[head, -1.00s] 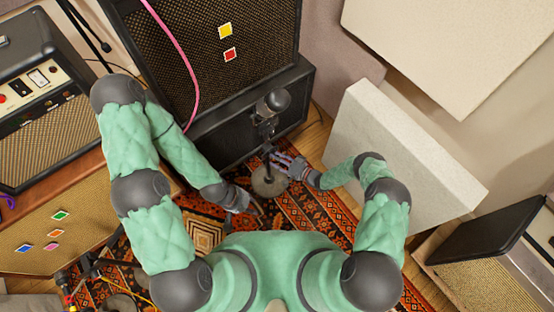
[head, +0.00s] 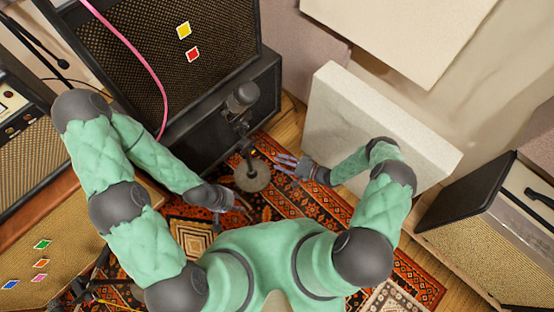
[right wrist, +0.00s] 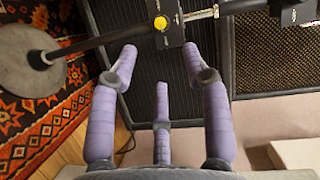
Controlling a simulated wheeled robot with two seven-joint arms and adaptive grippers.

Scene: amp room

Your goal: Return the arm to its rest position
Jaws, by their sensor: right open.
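My right gripper (head: 287,163) is at the centre of the head view, just right of a microphone stand's round base (head: 252,175). In the right wrist view its purple fingers (right wrist: 160,75) are spread open with nothing between them. The stand's dark pole and clamp (right wrist: 165,22) cross just beyond the fingertips; I cannot tell whether they touch. My left gripper (head: 232,207) is low, left of the stand base and above the rug. Its fingers are small and partly hidden, so its opening is unclear.
A dark microphone (head: 242,97) tops the stand before a black speaker cabinet (head: 215,110). A patterned rug (head: 300,200) covers the floor.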

